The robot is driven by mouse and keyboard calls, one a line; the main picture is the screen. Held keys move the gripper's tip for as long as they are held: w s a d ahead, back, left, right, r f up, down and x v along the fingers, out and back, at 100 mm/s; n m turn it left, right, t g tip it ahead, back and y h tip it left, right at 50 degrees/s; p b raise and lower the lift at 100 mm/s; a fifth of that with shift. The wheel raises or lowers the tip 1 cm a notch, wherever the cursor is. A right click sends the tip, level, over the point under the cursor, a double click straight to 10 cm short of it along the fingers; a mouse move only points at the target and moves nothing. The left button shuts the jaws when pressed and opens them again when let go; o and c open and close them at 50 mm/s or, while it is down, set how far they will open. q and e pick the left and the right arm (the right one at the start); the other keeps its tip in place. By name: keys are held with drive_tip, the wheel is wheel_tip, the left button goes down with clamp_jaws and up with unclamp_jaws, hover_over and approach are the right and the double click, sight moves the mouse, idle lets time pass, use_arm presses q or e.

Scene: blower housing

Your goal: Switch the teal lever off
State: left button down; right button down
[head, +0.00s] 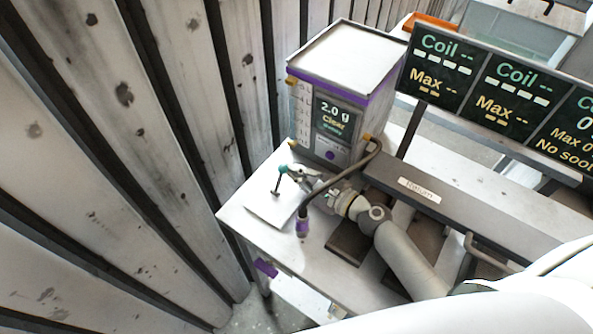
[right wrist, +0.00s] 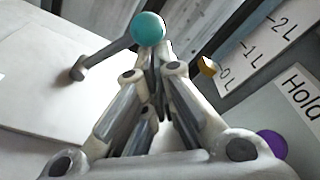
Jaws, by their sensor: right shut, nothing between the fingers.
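The teal lever has a round teal knob (head: 283,169) on a dark stalk, standing on a white plate (head: 262,214) on the table. In the right wrist view the teal knob (right wrist: 148,29) is at the top middle, right at my fingertips, and its grey stalk runs down left to a pivot on the plate. My right gripper (head: 291,173) is shut with nothing between its fingers, and its tips are at the knob's right side in the head view. I cannot tell whether they touch. My left gripper is not in view.
A white and purple box (head: 345,90) with a display reading "2.0 g Clear" stands behind the lever. A bar labelled "Return" (head: 430,195) lies right. A corrugated wall is left.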

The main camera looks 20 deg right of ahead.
drive_tip(key=shift+s+a+r+n, duration=0.1)
drive_tip(key=shift+r+n, duration=0.1)
drive_tip(key=shift+n, duration=0.2)
drive_tip(key=shift+a+r+n+b, duration=0.15)
drive_tip(key=shift+n+b, duration=0.15)
drive_tip(key=shift+b, duration=0.15)
drive_tip(key=shift+s+a+r+n+t, duration=0.2)
drive_tip(key=shift+r+n+t, duration=0.1)
drive_tip(key=shift+n, duration=0.2)
drive_tip(key=shift+s+a+r, duration=0.45)
drive_tip(key=shift+a+r, duration=0.05)
drive_tip(key=shift+r, duration=0.15)
